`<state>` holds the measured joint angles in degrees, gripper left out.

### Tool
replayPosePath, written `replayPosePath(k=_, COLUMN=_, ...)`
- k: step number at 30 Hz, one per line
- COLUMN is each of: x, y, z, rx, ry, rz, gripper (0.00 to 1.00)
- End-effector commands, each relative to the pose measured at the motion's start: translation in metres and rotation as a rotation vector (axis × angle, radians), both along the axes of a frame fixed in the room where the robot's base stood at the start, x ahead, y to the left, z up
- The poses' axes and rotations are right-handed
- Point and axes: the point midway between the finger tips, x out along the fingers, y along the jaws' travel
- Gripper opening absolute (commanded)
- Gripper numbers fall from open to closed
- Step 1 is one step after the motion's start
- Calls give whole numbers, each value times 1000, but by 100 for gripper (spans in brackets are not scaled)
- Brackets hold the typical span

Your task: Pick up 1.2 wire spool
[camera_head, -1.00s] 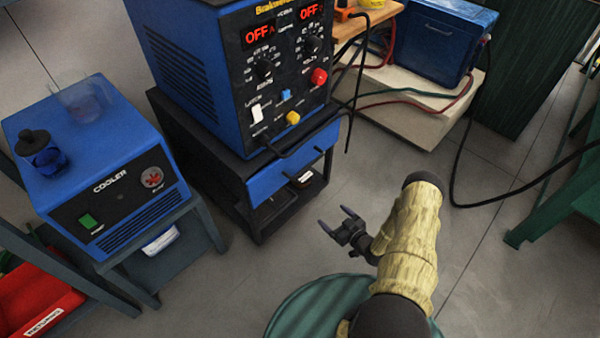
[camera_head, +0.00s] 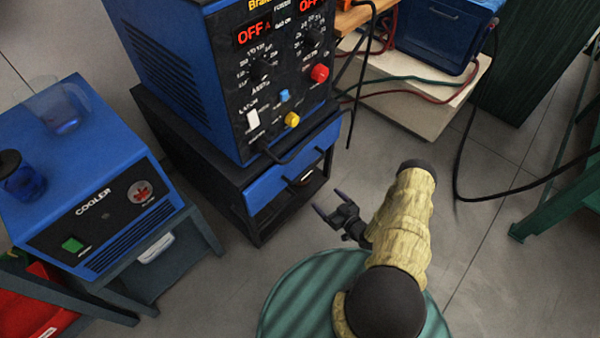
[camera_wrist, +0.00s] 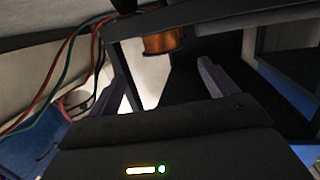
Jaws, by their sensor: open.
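A copper-coloured wire spool (camera_wrist: 165,43) shows in the wrist view, inside a dark frame, beyond the fingertips and between their lines. Its top is cut off by a dark bar, and no size marking can be read. My gripper (camera_wrist: 160,85) has its two fingers spread with nothing between them. In the head view my gripper (camera_head: 330,202) is open beside the black cart (camera_head: 190,165), to the right of its open front below the blue drawer. The spool cannot be made out clearly in the head view.
The blue welder (camera_head: 215,85) stands on the cart. The cooler (camera_head: 100,215) is on a stand at left, with a clear jug (camera_head: 62,105) on top. Cables hang at upper right. A green frame (camera_head: 560,200) stands at far right. Floor is free around the cart's front.

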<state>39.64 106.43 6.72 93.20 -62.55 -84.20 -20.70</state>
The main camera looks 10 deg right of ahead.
Motion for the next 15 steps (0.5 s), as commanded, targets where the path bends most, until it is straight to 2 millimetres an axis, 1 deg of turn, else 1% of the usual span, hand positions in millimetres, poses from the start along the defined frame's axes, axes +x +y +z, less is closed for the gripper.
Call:
replayPosePath(k=5, x=13, y=6, z=-4, rx=-1, ry=-3, rz=1, gripper=85)
replayPosePath(k=15, x=66, y=30, z=-15, rx=0, ry=-3, rz=1, gripper=85)
